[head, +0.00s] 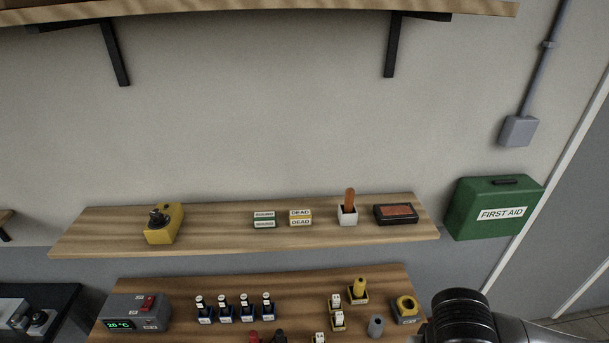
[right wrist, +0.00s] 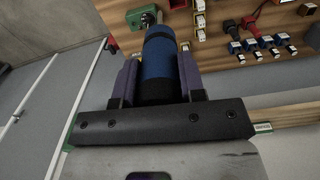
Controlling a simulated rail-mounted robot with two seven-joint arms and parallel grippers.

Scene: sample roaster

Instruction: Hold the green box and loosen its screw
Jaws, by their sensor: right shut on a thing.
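My right gripper (right wrist: 158,62) shows in the right wrist view, its two purple fingers shut around a blue and black cylinder (right wrist: 160,50) like a tool handle. A small green box (right wrist: 134,17) shows beyond the cylinder's far end, at the edge of the wooden board. A greyish round part (right wrist: 148,19) is on it; I cannot tell if this is the screw. The cylinder hides part of that area, and I cannot tell whether it touches the box. In the head view this box cannot be made out. My left gripper is in neither view.
The wooden board (head: 280,287) carries a grey 20 °C unit (head: 135,312), several small bottles and plugs. The shelf above (head: 220,230) holds a yellow box (head: 164,225), label blocks and a dark tray (head: 396,214). A green first aid case (head: 492,208) hangs at right.

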